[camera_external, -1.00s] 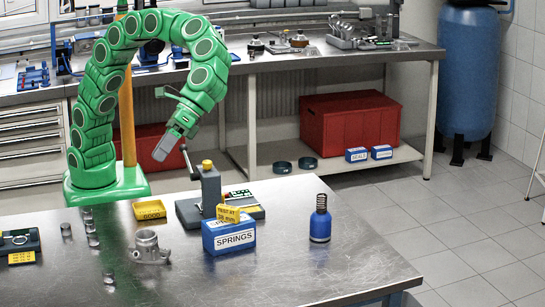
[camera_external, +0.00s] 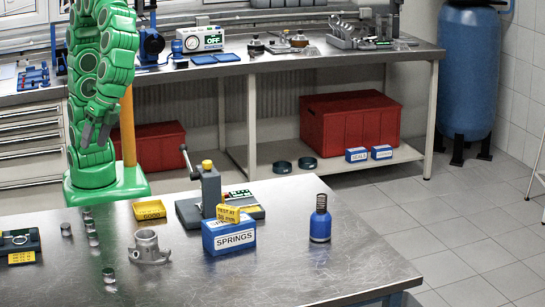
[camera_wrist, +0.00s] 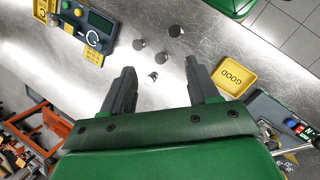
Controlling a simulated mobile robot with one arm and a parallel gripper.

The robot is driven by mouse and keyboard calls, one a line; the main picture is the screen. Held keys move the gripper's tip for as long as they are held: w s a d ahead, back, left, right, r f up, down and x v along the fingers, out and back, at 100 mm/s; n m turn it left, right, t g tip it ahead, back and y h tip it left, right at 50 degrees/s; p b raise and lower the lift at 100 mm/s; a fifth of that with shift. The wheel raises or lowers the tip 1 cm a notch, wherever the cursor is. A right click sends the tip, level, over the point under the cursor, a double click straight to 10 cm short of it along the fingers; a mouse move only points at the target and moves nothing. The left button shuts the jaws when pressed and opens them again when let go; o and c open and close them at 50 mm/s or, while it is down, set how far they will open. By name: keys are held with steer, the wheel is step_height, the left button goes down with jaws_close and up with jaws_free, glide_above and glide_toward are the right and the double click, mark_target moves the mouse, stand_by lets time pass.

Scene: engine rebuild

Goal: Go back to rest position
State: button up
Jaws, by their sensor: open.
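My green arm is folded upright over its base at the left of the external view. My gripper (camera_external: 95,135) points down, close in front of the arm's column and above the metal table (camera_external: 320,270). In the wrist view my gripper (camera_wrist: 160,90) shows two dark fingers spread apart with nothing between them. Several small metal cylinders (camera_wrist: 175,30) stand on the table beyond the fingertips. The yellow GOOD tray (camera_wrist: 234,75) lies to the right of the fingers, and it also shows in the external view (camera_external: 149,209).
A spring tester (camera_external: 210,190) with a lever stands mid-table behind the blue SPRINGS box (camera_external: 229,236). A blue cylinder with a spring (camera_external: 320,222) is to the right. A metal housing (camera_external: 148,247) stands near the front. A dark device (camera_external: 20,243) sits at the left.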

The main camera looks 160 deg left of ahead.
steer(key=s+f+m+y, duration=0.2)
steer(key=s+m, duration=0.1)
steer(key=s, duration=0.6)
steer(key=s+f+m+y, duration=0.2)
steer(key=s+f+m, duration=0.1)
steer(key=s, duration=0.7)
steer(key=shift+a+f+m+g, duration=0.25)
steer(key=shift+f+m+g, duration=0.15)
steer(key=shift+m, duration=0.1)
